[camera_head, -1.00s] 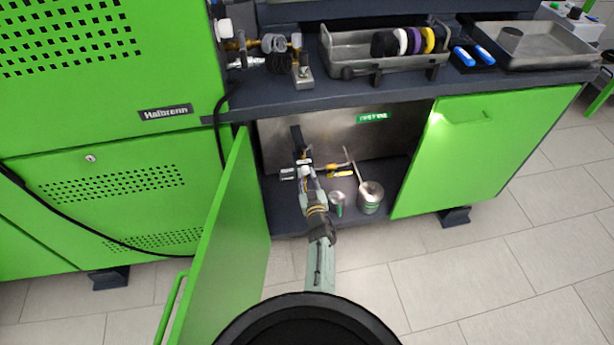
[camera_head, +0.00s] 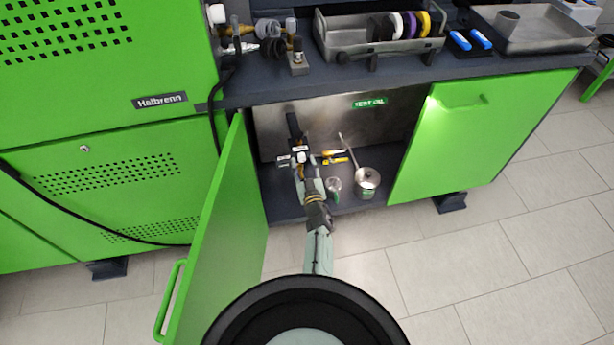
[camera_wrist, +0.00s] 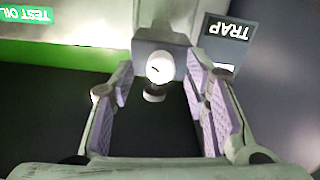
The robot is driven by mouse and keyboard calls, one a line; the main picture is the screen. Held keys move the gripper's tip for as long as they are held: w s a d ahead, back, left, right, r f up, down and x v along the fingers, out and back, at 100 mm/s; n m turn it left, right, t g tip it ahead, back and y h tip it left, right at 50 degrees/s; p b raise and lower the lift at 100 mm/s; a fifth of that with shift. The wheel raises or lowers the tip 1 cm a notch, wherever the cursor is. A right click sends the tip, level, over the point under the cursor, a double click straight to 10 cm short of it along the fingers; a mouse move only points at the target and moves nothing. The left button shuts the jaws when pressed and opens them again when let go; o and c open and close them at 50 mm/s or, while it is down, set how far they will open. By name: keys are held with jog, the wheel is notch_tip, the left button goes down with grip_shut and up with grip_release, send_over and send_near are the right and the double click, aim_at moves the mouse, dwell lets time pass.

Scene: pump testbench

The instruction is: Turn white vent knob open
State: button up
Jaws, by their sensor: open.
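The white vent knob (camera_wrist: 160,67) is round with a small dark mark on its face, and sits in front of a grey block (camera_wrist: 160,42) in the wrist view. A smaller white piece shows just below it. My gripper (camera_wrist: 160,80) is open, its two purple-padded fingers to the left and right of the knob with gaps on both sides. In the head view my gripper (camera_head: 307,172) reaches into the open cabinet, by a small dark-and-white fitting (camera_head: 298,152). The knob is too small there to tell apart for sure.
A pot (camera_head: 367,184), a smaller cup and yellow-handled tools lie right of my gripper. A TRAP label (camera_wrist: 228,28) shows beside the right finger. The bench (camera_head: 400,72) overhangs the cabinet.

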jog(key=s+d, duration=0.2)
jog(key=s, duration=0.9)
